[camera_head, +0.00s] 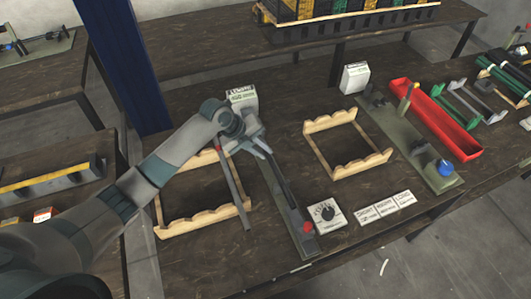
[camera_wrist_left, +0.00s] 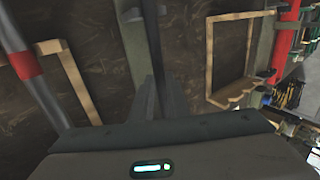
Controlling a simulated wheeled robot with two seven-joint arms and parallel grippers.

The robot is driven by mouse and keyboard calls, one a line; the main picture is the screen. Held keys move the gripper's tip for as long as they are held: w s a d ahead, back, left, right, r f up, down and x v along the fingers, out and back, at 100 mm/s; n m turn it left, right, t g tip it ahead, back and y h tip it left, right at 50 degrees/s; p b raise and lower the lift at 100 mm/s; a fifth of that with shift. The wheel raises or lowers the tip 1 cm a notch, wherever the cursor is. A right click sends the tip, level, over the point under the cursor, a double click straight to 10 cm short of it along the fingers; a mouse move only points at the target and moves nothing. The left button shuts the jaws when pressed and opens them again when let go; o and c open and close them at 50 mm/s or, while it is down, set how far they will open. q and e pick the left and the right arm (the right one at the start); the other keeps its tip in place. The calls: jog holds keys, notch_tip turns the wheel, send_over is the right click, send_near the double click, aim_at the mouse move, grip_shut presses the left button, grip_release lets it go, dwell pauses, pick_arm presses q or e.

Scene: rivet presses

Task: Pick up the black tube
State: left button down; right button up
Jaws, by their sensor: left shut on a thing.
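My left gripper (camera_head: 266,153) is above the near table, between the two wooden racks. It is shut on a thin dark bar, which looks like the black tube (camera_head: 283,184); the tube slants down to the right over a narrow grey-green base. In the left wrist view, a dark bar (camera_wrist_left: 152,35) runs from the top edge down to the fingers; their exact contact is hard to make out. My right gripper is not in view.
A grey tube with a red band (camera_head: 233,185) lies across the left wooden rack (camera_head: 203,222). The right wooden rack (camera_head: 347,146) looks empty. A dial box (camera_head: 326,213), labels (camera_head: 384,207) and a red tray (camera_head: 437,117) are to the right. A blue post (camera_head: 122,65) stands behind my arm.

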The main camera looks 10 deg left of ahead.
pick_arm(q)
jog(key=shift+r, duration=0.15)
jog(key=shift+r+p, duration=0.55)
jog(key=shift+r, duration=0.05)
jog(key=s+d+r+p, duration=0.5)
jog(key=d+r+p, duration=0.4)
jog(key=d+p, duration=0.1)
jog(key=shift+d+r+p, duration=0.25)
jog(key=shift+d+p, duration=0.05)
jog(key=shift+p, duration=0.05)
